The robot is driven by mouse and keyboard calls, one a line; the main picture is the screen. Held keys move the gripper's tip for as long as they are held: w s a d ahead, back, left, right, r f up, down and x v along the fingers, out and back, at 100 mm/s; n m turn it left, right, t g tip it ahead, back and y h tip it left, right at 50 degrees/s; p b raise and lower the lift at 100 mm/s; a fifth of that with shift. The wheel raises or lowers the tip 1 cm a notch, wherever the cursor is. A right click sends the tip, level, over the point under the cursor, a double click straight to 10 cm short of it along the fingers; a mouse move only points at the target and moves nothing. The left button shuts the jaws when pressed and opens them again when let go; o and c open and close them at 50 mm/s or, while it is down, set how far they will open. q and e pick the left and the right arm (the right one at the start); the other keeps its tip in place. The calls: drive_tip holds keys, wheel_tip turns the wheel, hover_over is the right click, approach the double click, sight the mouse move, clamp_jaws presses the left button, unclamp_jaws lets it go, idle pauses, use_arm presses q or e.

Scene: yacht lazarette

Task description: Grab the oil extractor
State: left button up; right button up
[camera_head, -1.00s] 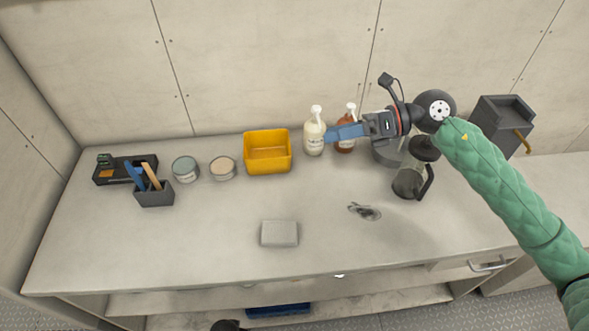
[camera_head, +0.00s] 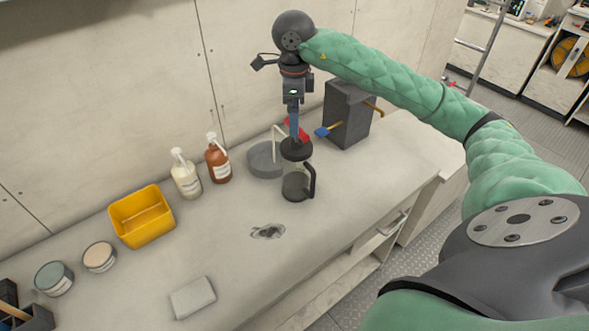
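A clear jug-like vessel with a black lid and black side handle (camera_head: 298,182), which looks like the oil extractor, stands upright on the counter right of centre. My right gripper (camera_head: 294,134) points straight down just above its lid, with its blue fingers overlapping the lid's top in this view. I cannot tell whether the fingers touch it or how far apart they are. My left gripper is not in view.
A grey round container (camera_head: 265,160) sits close behind the vessel, with a pale tube and a red part nearby. A dark grey box (camera_head: 348,115) is to the right. Bottles (camera_head: 218,160) and a yellow bin (camera_head: 142,216) stand left. The front counter is mostly clear.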

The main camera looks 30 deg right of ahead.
sight(296, 141)
drive_tip(key=shift+s+a+f+b, duration=0.1)
drive_tip(key=shift+a+f+b, duration=0.05)
drive_tip(key=shift+f+b, duration=0.5)
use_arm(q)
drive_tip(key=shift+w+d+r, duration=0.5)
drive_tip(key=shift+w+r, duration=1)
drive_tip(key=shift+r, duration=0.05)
use_arm(e)
drive_tip(key=shift+f, duration=0.6)
drive_tip(key=shift+f+p, duration=0.45)
drive_tip(key=shift+f, duration=0.8)
drive_tip(key=f+p, duration=0.1)
drive_tip(key=f, duration=0.1)
drive_tip(key=d+f+p, duration=0.1)
drive_tip(key=p, duration=0.1)
drive_tip(key=shift+f, duration=0.35)
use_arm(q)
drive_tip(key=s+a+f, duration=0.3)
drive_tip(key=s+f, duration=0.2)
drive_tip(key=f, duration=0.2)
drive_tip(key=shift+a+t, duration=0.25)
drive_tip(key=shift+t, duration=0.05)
use_arm(e)
drive_tip(key=shift+f, duration=0.7)
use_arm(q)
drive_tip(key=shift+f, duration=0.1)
use_arm(e)
drive_tip(key=c, duration=1.9)
drive_tip(key=shift+r, duration=0.1)
